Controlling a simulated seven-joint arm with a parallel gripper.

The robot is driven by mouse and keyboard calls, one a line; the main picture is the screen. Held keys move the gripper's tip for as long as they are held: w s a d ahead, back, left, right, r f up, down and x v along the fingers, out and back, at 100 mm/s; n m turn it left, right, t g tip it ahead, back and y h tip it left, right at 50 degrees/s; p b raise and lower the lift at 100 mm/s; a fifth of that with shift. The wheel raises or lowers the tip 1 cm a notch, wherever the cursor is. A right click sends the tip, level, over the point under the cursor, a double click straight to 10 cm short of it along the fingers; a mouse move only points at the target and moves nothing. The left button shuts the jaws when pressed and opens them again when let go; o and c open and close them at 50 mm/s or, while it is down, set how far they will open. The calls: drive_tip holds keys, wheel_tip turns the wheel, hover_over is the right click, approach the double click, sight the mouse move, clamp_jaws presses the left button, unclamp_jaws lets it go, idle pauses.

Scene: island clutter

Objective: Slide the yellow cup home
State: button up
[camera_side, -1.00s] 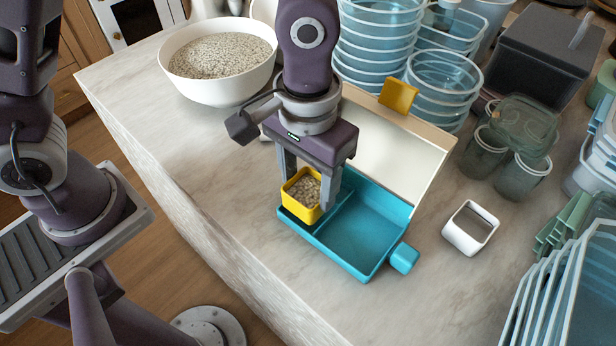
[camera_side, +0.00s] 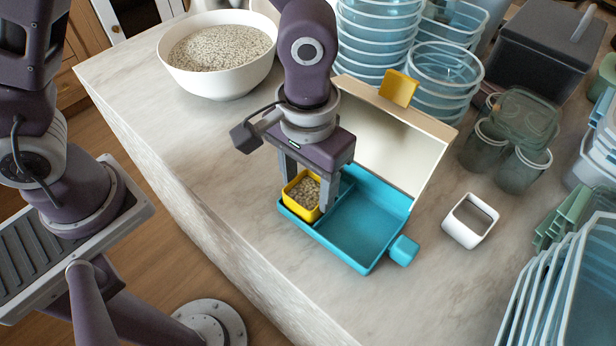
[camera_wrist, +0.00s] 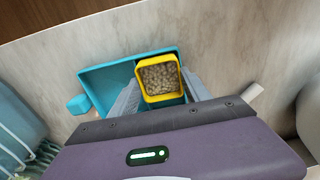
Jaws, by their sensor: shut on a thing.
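The yellow cup (camera_side: 300,195), filled with beige grains, sits in the narrow left compartment of the blue tray box (camera_side: 372,270). It also shows in the wrist view (camera_wrist: 142,92), where the blue box (camera_wrist: 97,72) lies around and beside it. My gripper (camera_side: 307,190) is shut on the cup, one finger on each side. In the wrist view the fingers flank the cup (camera_wrist: 160,98). The cup looks upright. Whether its base rests on the compartment floor is hidden. The box's cream lid (camera_side: 400,150) with a yellow tab (camera_side: 398,88) is raised open behind it.
A white bowl of grains (camera_side: 218,85) stands at the back left. Stacked clear tubs (camera_side: 378,40) stand behind the lid. The counter in front of the box is clear.

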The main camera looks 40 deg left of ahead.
sight(308, 204)
drive_tip(key=shift+f, duration=0.2)
drive_tip(key=o, duration=1.5)
drive_tip(key=shift+c, duration=0.2)
wheel_tip(308, 204, up, 7)
